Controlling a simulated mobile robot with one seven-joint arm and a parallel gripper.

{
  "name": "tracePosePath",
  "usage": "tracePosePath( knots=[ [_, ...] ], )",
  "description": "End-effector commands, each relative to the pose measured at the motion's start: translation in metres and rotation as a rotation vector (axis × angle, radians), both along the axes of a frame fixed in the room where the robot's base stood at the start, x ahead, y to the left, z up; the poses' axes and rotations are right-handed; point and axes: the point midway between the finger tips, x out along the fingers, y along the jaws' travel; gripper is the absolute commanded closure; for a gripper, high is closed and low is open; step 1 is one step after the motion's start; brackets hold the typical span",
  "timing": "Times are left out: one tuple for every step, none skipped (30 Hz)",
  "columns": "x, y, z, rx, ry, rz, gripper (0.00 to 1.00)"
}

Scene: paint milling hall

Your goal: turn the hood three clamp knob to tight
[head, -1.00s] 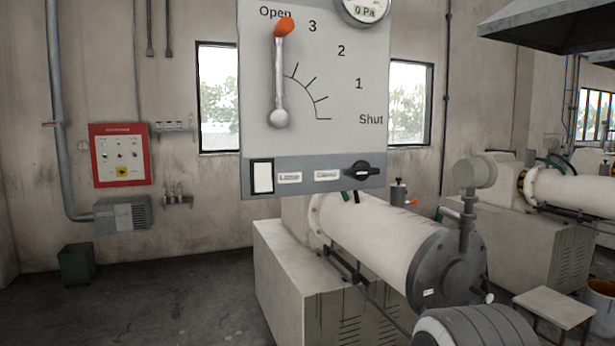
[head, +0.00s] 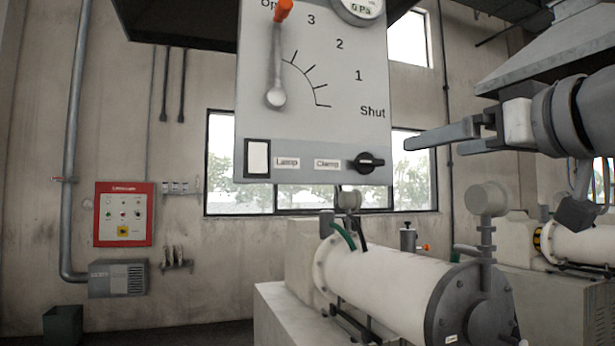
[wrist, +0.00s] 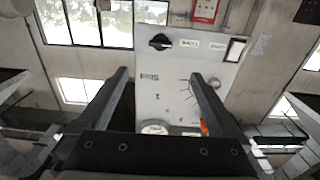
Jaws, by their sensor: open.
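The clamp knob (head: 367,162) is a small black knob with a pale mark. It sits at the lower right of a grey hood panel (head: 225,12), right of the "Clamp" label (head: 327,164), and its grip lies roughly level. In the wrist view the panel is upside down, and the knob (wrist: 160,42) shows beyond the fingertips, roughly between the two fingers. My gripper (head: 438,143) is open and empty, to the right of the panel and apart from the knob. Its open fingers also show in the wrist view (wrist: 159,76). Which hood this is cannot be read.
An orange-tipped lever (head: 279,55) points up at "Open" on the panel. A "Lamp" label and white switch (head: 258,159) are at lower left. A white mill cylinder (head: 385,290) stands below. A dark hood edge hangs above; a red box (head: 124,214) is on the wall.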

Motion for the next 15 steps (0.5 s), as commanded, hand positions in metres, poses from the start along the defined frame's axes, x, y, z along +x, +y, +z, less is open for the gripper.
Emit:
tracePosePath(
  knots=[
    [0.006, 0.002, 0.000, 0.000, 0.003, 0.000, 0.00],
    [0.010, 0.003, 0.000, 0.001, 0.004, 0.000, 0.00],
    [0.016, 0.005, 0.000, 0.000, 0.005, 0.000, 0.00],
    [0.021, 0.007, 0.000, 0.000, 0.006, 0.001, 0.00],
    [0.027, 0.008, -0.001, 0.001, 0.008, 0.001, 0.00],
    [0.035, 0.011, 0.000, 0.001, 0.007, 0.000, 0.00],
    [0.041, 0.013, 0.000, 0.001, 0.008, 0.001, 0.00],
    [0.048, 0.015, -0.001, -0.001, 0.008, 0.000, 0.00],
    [0.056, 0.017, -0.001, 0.001, 0.008, -0.001, 0.00],
    [0.063, 0.020, 0.000, 0.001, 0.008, 0.001, 0.00],
    [0.069, 0.022, 0.000, 0.002, 0.008, 0.001, 0.00],
    [0.077, 0.024, -0.001, 0.001, 0.009, 0.000, 0.00],
    [0.084, 0.027, -0.001, 0.001, 0.009, 0.001, 0.00],
    [0.090, 0.029, 0.000, 0.001, 0.008, 0.001, 0.00],
    [0.098, 0.031, 0.000, 0.001, 0.008, 0.000, 0.00]
  ],
)
